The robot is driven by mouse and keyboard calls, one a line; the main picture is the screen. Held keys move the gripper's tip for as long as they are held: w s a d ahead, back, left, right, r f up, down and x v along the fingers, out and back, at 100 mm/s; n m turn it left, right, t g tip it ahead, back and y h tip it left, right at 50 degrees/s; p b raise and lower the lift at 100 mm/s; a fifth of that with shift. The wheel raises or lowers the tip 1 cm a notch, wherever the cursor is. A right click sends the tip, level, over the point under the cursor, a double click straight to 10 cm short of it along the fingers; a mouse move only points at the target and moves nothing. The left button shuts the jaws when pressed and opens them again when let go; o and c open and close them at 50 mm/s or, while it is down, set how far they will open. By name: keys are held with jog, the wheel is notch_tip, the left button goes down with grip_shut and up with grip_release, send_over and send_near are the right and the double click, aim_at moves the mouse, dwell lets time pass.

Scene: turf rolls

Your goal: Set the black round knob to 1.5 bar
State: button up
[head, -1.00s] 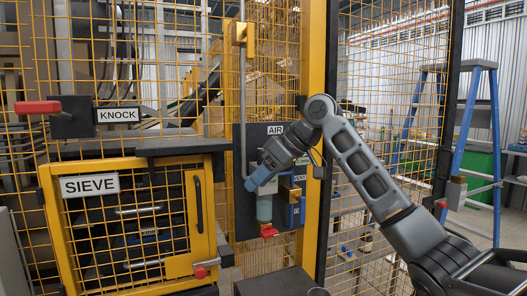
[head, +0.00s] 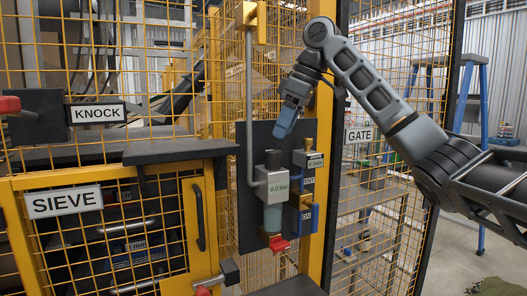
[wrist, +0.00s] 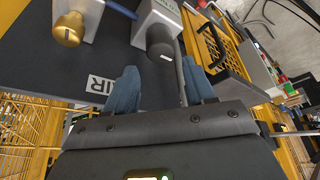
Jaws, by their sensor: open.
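The black round knob (head: 273,158) sits on top of a grey regulator (head: 275,190) on the dark panel. The regulator's display reads 0.0 bar, and a cloudy bowl (head: 272,219) hangs below it. My gripper (head: 285,128) has blue fingers and is above the knob, apart from it. In the wrist view the gripper (wrist: 159,68) is open and empty, with its two fingers spread. The knob (wrist: 160,42) shows beyond the fingertips, between their directions, with a small white mark on it.
A red handle (head: 279,244) is under the bowl. A grey vertical pipe (head: 249,110) runs close on the left. Yellow mesh fencing surrounds the panel.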

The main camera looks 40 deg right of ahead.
aim_at(274, 150)
jog(key=x, duration=0.7)
jog(key=shift+w+f+p, duration=0.1)
jog(key=shift+f+p, duration=0.1)
jog(key=shift+p, duration=0.15)
jog(key=c, duration=0.8)
jog(key=shift+o, duration=0.2)
jog(key=shift+a, duration=0.1)
